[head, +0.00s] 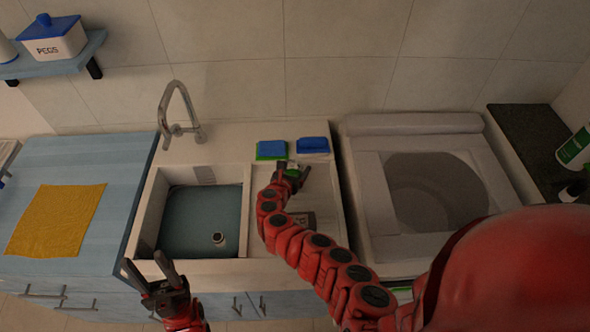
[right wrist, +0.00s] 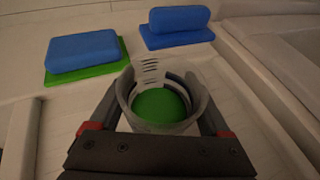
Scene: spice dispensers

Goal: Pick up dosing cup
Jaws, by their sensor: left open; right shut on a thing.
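The dosing cup (right wrist: 165,100) is a clear, round cup with dark graduation lines and green showing at its bottom. I cannot tell whether the green is part of the cup or something under it. My right gripper (right wrist: 165,118) is shut on it, one finger on each side, above the drainboard. In the head view my right gripper (head: 292,170) is at the back of the drainboard, just in front of the sponges, and mostly hides the cup. My left gripper (head: 145,263) is open and empty at the front left corner of the sink.
Two blue sponges, left (head: 271,149) and right (head: 314,144), lie behind the cup. A washing machine (head: 410,128) stands right.

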